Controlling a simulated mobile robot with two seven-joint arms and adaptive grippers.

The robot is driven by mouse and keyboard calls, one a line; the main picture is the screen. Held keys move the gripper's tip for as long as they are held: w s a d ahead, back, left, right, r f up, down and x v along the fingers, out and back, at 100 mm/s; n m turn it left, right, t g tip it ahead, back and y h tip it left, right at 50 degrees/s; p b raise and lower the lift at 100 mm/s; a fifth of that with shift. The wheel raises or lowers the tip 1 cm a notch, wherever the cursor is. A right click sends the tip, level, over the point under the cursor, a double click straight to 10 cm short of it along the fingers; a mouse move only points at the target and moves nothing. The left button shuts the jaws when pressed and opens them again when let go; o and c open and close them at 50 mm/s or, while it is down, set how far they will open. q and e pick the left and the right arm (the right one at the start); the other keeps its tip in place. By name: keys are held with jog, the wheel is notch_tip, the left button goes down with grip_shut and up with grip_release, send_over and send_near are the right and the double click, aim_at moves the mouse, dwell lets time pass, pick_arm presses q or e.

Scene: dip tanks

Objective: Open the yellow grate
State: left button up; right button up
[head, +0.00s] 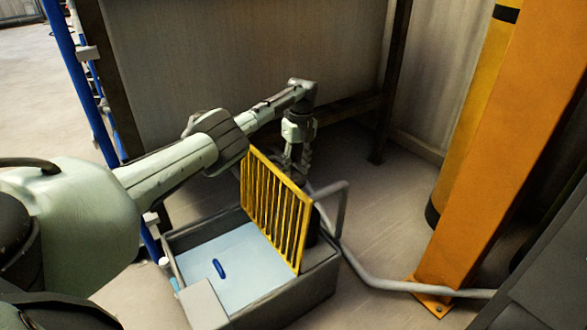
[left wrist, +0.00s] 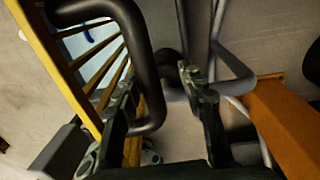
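The yellow grate (head: 272,210) stands upright, tilted up from the dip tank (head: 320,275), with the pale blue inside of the tank showing in front of it. My left gripper (head: 297,165) is behind the grate's upper edge, pointing down. In the left wrist view the grate (left wrist: 62,72) is at the left, with a thick black bent bar (left wrist: 138,45) beside it. The fingers of my left gripper (left wrist: 158,95) are apart, with the left finger close to this bar; I cannot tell whether they touch. My right gripper is not in view.
A blue object (head: 219,268) is inside the tank. A grey pipe (head: 365,275) loops behind the tank and runs along the floor to the right. An orange post (head: 490,150) stands at the right. Blue uprights (head: 84,75) stand at the left.

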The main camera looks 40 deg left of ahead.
pick_arm(q)
jog(key=shift+o, duration=0.5)
jog(key=shift+w+d, duration=0.15)
jog(key=shift+d, duration=0.1)
jog(key=shift+s+a, duration=0.2)
jog(key=shift+a, duration=0.05)
jog(key=shift+r, duration=0.15)
notch_tip(320, 180, up, 12)
jog(key=shift+w+d, duration=0.15)
jog(key=shift+w, duration=0.3)
jog(key=shift+f, duration=0.25)
